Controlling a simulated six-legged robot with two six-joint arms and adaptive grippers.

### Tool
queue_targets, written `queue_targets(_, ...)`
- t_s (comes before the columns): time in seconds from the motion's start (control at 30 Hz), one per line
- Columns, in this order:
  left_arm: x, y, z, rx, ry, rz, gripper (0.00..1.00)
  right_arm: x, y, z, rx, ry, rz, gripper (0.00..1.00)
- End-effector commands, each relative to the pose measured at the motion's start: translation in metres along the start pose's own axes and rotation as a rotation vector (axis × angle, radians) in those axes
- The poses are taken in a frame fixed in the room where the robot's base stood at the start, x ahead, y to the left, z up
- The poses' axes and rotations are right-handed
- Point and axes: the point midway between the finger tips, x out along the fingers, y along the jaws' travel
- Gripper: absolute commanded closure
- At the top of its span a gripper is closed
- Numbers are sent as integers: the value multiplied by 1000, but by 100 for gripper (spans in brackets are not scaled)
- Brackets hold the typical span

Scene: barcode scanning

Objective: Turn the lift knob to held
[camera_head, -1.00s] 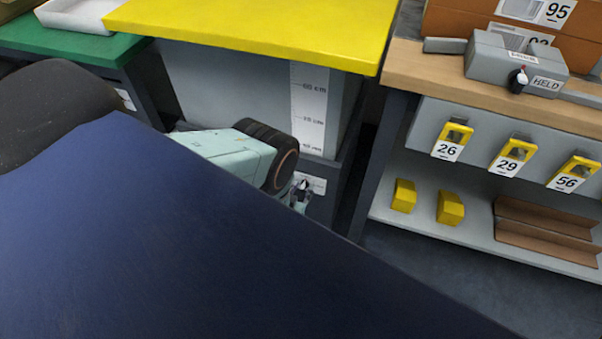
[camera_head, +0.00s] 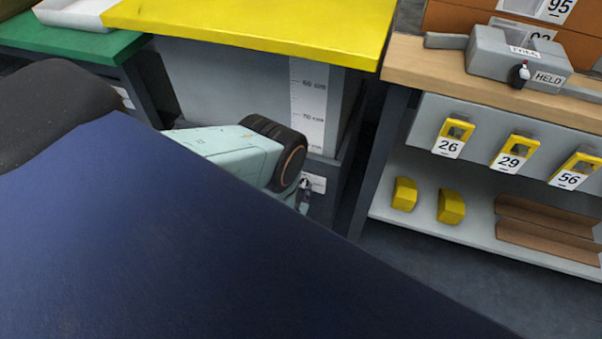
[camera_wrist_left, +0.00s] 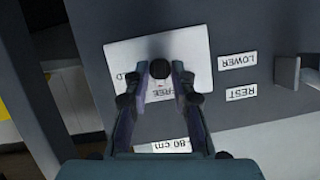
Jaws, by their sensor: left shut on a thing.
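The lift knob (camera_wrist_left: 160,69) is a small dark round knob on a white plate (camera_wrist_left: 190,48) in the left wrist view. A FREE label shows just below it, and a partly hidden label ending in D is at the plate's left. My left gripper (camera_wrist_left: 160,77) is shut on the knob, one finger on each side. In the head view the left gripper (camera_head: 304,191) is small and mostly hidden behind its wrist, at the white plate (camera_head: 316,183) below the yellow-topped lift (camera_head: 250,30). The knob is hidden there. My right gripper is not in view.
LOWER (camera_wrist_left: 238,60) and REST (camera_wrist_left: 241,92) labels and a grey lever (camera_wrist_left: 286,75) are right of the plate. A height scale (camera_head: 309,105) marks the lift front. At right, a wooden bench (camera_head: 400,65) carries a grey box (camera_head: 495,55) with its own HELD-labelled knob.

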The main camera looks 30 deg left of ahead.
Motion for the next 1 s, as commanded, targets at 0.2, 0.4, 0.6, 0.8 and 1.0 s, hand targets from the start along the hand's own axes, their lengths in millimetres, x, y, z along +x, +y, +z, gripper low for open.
queue_targets(0.2,2,4,2,180,2,-74,100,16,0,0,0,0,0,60)
queue_targets(0.4,2,5,2,356,1,-148,100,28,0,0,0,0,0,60)
queue_targets(0.6,2,6,3,531,1,-221,100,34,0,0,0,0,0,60)
queue_targets(0.8,2,7,3,705,1,-295,100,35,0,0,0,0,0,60)
queue_targets(1.0,2,7,4,871,1,-364,100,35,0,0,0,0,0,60)
